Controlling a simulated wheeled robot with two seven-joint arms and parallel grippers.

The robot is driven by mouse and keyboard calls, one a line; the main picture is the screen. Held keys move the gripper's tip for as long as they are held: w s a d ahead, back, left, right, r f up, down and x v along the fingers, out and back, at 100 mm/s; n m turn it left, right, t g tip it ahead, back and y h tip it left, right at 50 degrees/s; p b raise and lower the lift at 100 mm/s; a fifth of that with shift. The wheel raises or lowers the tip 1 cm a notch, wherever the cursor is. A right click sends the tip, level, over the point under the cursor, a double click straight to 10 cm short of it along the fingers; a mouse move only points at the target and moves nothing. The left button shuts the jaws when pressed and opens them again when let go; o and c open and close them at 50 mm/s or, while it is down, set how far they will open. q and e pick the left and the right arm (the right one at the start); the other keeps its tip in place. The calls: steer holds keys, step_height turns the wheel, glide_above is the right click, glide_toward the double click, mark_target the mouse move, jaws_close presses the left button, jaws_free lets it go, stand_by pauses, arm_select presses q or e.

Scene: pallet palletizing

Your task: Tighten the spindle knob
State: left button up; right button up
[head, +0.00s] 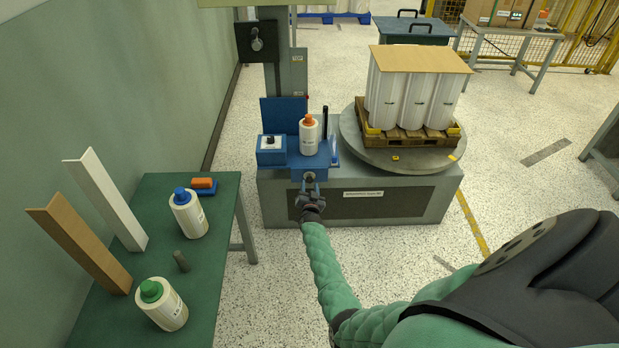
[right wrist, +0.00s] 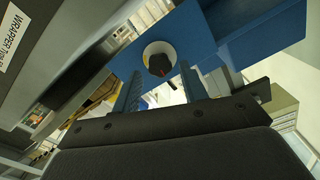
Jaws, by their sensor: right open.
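A blue carriage (head: 317,161) on the grey wrapping machine holds an upright white film roll with an orange cap (head: 308,121). A small round knob (head: 309,177) appears on the carriage's front face. In the right wrist view, a round pale part with a dark centre (right wrist: 159,58), which looks like this knob, sits on the blue face (right wrist: 223,25). My right gripper (head: 310,188) is at the carriage front, and its open fingers (right wrist: 160,92) point at the knob from either side. Contact cannot be told. My left gripper is not in view.
A green table (head: 222,187) at left carries white rolls with a blue cap (head: 186,213) and a green cap (head: 163,305), plus two boards. A turntable (head: 357,150) with a loaded pallet (head: 378,137) stands right of the carriage. The floor in front is clear.

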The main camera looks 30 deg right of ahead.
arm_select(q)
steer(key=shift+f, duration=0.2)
arm_select(e)
steer(key=shift+w, duration=0.15)
arm_select(q)
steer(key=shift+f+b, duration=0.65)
steer(key=shift+b, duration=0.1)
arm_select(e)
steer(key=shift+x, duration=1.15)
steer(key=c, duration=0.7)
steer(key=shift+f+m+b, duration=0.15)
steer(key=shift+m+b, duration=0.25)
steer(key=shift+m, duration=0.3)
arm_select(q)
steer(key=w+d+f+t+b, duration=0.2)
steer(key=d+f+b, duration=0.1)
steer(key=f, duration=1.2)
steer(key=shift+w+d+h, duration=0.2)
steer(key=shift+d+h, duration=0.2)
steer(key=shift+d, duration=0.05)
arm_select(e)
steer(key=m, duration=0.6)
steer(key=shift+m, duration=0.3)
